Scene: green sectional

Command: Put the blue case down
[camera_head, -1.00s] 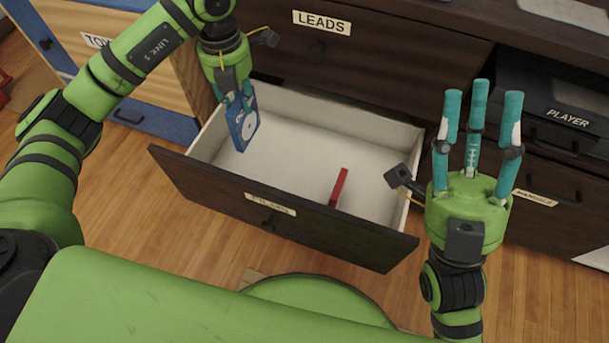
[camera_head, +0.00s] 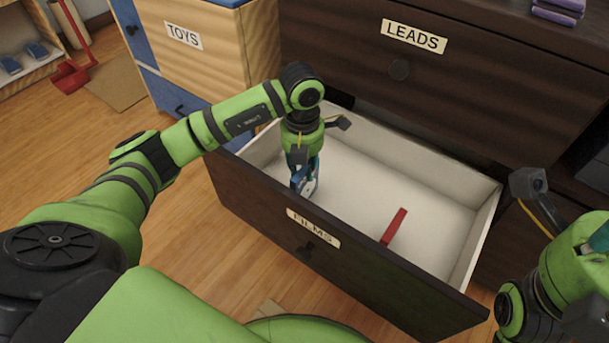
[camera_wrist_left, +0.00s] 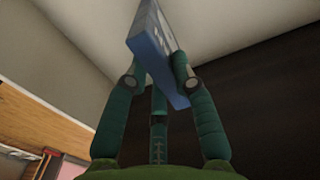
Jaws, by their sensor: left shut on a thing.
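The blue case (camera_head: 310,184) is a thin blue box with a pale face, held on edge inside the open drawer labelled FILMS (camera_head: 440,205), near its left end. My left gripper (camera_head: 304,172) points down into the drawer and is shut on the case. In the left wrist view the blue case (camera_wrist_left: 158,55) is pinched between the teal fingers, with the drawer's pale interior beyond it. Whether its lower edge touches the drawer floor I cannot tell. My right gripper (camera_head: 598,240) is at the right edge, its fingers mostly cut off.
A red case (camera_head: 394,226) stands on edge in the drawer's right half. The drawer's dark front panel (camera_head: 270,220) stands between my body and its inside. A closed LEADS drawer (camera_head: 450,75) is above and behind. The white floor between the cases is clear.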

